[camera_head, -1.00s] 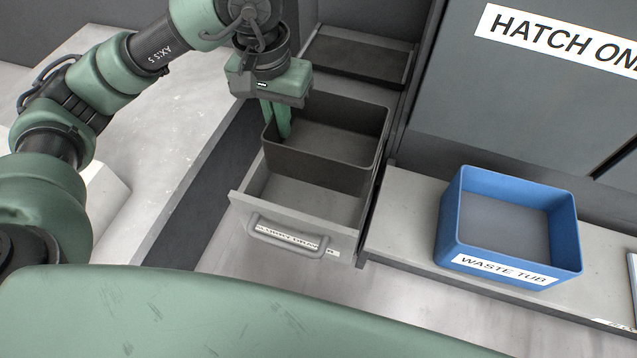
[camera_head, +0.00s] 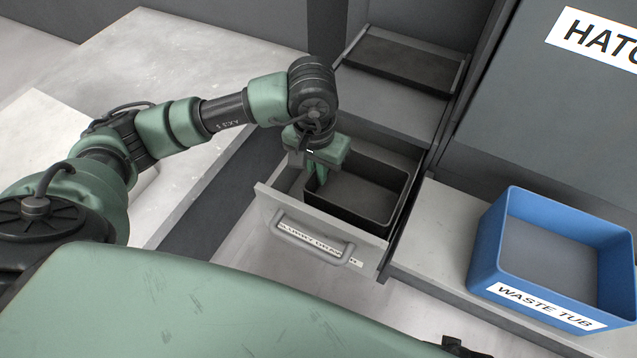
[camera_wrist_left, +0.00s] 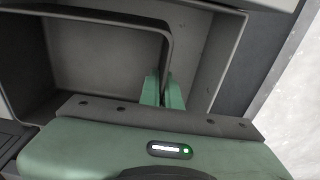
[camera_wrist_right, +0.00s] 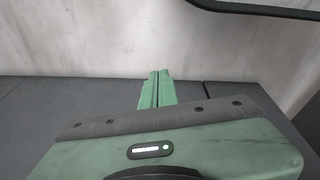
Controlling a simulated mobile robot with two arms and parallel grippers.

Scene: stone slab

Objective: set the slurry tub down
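The slurry tub is the dark grey open tub (camera_head: 357,212), upright and empty, inside the pulled-out slurry drawer (camera_head: 368,247). My left gripper (camera_head: 316,178) is over the tub's left wall. In the left wrist view its fingers (camera_wrist_left: 162,90) stand on either side of the tub's wall (camera_wrist_left: 110,28), closed on it. The tub sits low, its rim near the drawer's top edge; whether its base touches the drawer floor is hidden. My right gripper (camera_wrist_right: 157,88) shows only in the right wrist view, fingers together and empty.
A blue waste tub (camera_head: 540,295) stands on the grey ledge (camera_head: 440,225) to the right of the drawer. A dark tray (camera_head: 405,62) lies behind the drawer. A pale stone slab (camera_head: 190,60) is at the left. A hatch panel rises at the upper right.

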